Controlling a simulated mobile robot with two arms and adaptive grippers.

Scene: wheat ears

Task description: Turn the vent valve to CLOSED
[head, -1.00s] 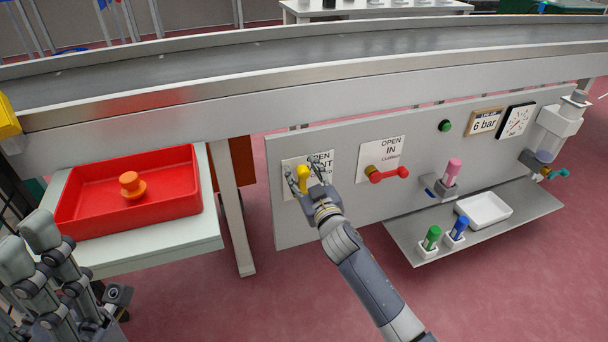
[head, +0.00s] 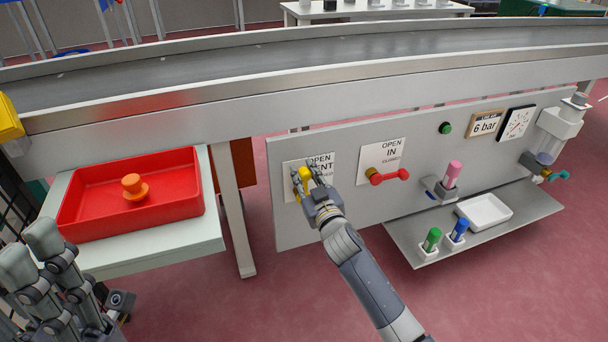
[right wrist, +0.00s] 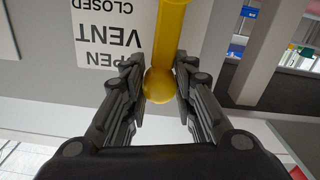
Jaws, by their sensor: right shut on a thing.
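The vent valve has a yellow handle (head: 304,174) with a ball end, in front of a white label (head: 322,160) reading OPEN, VENT and, in the right wrist view, CLOSED. My right gripper (head: 306,178) is at this handle on the grey panel. In the right wrist view, the yellow ball (right wrist: 159,86) sits between the two fingers of my right gripper (right wrist: 160,92), which are shut on it. The fingers partly hide the handle and label in the head view. My left gripper (head: 30,252) is at the lower left, away from the panel; its opening is unclear.
A red valve handle (head: 388,176) is just right on the same panel (head: 290,225). A shelf (head: 420,228) below holds a white tray (head: 485,223) and green and blue-capped items. A red tray (head: 85,205) with an orange knob stands left. The conveyor edge (head: 300,97) runs above.

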